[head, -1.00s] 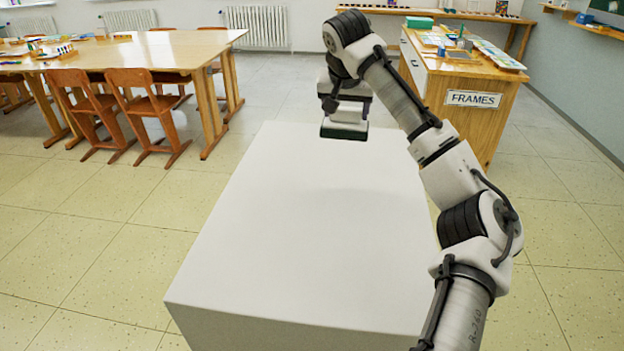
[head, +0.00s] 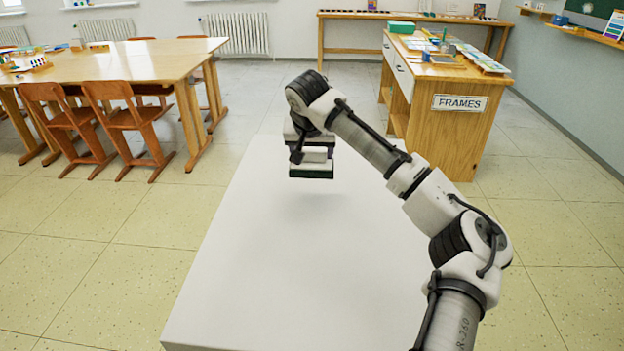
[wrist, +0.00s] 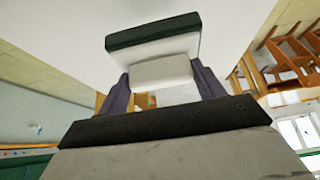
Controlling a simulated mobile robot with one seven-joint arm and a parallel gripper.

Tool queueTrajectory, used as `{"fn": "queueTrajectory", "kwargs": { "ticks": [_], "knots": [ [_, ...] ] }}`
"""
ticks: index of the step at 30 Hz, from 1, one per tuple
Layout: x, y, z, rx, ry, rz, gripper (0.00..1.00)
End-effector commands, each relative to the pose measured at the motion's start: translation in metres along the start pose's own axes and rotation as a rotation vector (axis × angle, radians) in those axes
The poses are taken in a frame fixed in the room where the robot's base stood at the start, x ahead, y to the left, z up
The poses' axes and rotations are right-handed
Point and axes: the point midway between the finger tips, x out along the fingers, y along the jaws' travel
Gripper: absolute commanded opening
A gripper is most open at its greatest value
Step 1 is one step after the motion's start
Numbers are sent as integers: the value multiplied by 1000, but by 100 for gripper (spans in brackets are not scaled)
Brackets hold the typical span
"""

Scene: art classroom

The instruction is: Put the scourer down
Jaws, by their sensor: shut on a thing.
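The scourer (head: 311,173) is a small block with a dark green face and a white body. My gripper (head: 312,160) is shut on it and holds it green side down above the far part of the white table (head: 290,270). A faint shadow lies on the tabletop just below, and a gap seems to remain between scourer and table. In the wrist view the scourer (wrist: 152,30) sits beyond the two dark fingers of my gripper (wrist: 160,85), with the pale tabletop (wrist: 235,30) behind it.
The white tabletop is otherwise bare, with free room in front. A wooden cabinet marked FRAMES (head: 450,130) stands at the back right, with art supplies on top. A wooden table (head: 130,62) with chairs (head: 125,120) stands at the left, apart from the white table.

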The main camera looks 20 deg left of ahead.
Motion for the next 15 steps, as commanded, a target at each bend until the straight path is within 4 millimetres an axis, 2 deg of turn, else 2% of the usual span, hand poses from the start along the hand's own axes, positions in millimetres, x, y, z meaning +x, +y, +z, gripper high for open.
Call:
{"fn": "queueTrajectory", "kwargs": {
  "ticks": [3, 11, 15],
  "knots": [
    [21, 1, 12, 0, -1, 1, 20],
    [43, 1, 24, 1, 1, 2, 20],
    [62, 0, 35, 1, 0, 1, 20]
  ]
}}
